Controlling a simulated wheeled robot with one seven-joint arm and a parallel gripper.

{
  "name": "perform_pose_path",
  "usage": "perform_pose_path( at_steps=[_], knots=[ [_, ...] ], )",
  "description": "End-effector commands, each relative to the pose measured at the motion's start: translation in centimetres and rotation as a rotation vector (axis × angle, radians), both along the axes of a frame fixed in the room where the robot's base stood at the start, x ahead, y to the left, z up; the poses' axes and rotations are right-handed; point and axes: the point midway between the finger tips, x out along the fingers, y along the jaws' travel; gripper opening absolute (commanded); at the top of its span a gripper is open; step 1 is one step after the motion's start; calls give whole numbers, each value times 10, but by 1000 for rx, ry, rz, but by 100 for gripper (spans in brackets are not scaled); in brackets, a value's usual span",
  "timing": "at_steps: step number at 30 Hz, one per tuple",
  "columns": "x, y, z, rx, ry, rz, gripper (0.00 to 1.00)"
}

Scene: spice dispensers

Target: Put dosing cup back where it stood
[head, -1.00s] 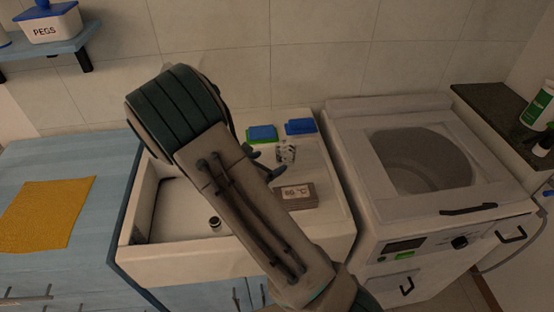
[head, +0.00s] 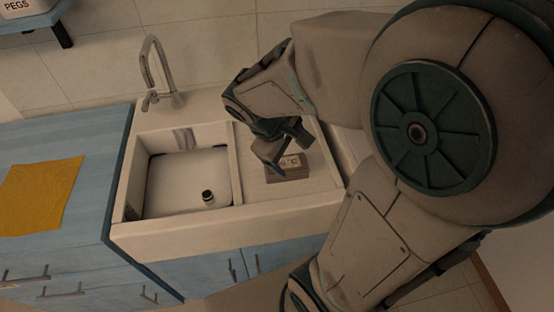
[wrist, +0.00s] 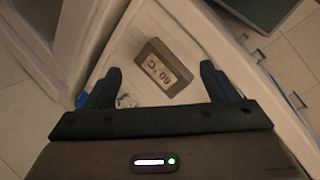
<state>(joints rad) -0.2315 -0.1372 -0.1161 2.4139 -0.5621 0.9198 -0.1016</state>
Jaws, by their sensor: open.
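My gripper (head: 285,148) is open over the drainboard right of the sink basin. In the wrist view its two fingers (wrist: 160,72) are apart, with nothing clasped between their tips. A small whitish item with dark marks (wrist: 125,101) shows beside the left finger in the wrist view, partly hidden by the gripper body. It may be the dosing cup, but too little shows to be sure. In the head view now, my gripper and arm hide that spot.
The sink basin (head: 160,205) is left of the drainboard, with a small dark-and-light round piece (head: 208,197) in it. A tap (head: 160,75) stands behind. A yellow cloth (head: 40,195) lies on the blue counter (head: 95,150). My arm hides most of the right side.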

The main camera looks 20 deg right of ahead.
Motion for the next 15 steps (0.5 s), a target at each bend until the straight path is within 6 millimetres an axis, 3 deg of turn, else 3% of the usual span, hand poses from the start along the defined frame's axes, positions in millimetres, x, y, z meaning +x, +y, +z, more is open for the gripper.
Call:
perform_pose_path(
  at_steps=[6,15],
  knots=[
    [-38,26,32,279,-190,-291,80],
    [-60,52,55,492,-321,-484,80]
  ],
)
